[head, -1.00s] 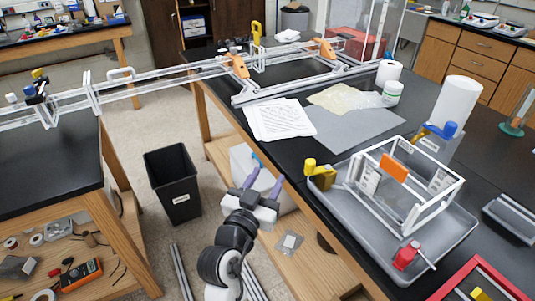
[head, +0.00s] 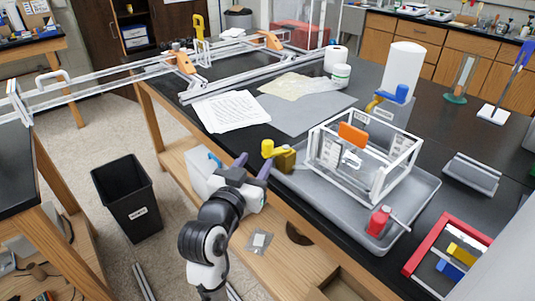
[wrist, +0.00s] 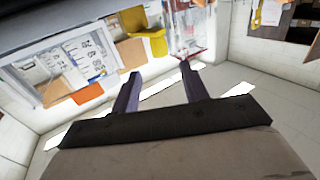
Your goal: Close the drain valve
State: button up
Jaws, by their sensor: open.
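Three coloured valves stand around a white open frame box (head: 365,155) in a grey tray (head: 330,205). A yellow valve (head: 279,155) is at the tray's left corner, a blue-handled one (head: 388,97) behind the box, and a red one (head: 379,221) at the front right. I cannot read which is labelled as the drain valve. My gripper (head: 252,166) is open and empty, just left of the yellow valve in the picture and off the bench edge. In the wrist view my fingers (wrist: 158,72) are apart, with a yellow part (wrist: 150,38) beyond them.
The black bench's front edge lies beside my gripper. A lower wooden shelf holds a white container (head: 203,170) and a small bag (head: 259,241). A red-rimmed tray (head: 425,245) sits at the right. A black bin (head: 128,200) stands on the floor at left.

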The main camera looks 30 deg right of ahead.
aim_at(265, 146)
jog(key=p+x, duration=0.2)
jog(key=x, duration=0.7)
jog(key=shift+a, duration=0.1)
jog(key=c, duration=0.9)
jog(key=shift+c, duration=0.2)
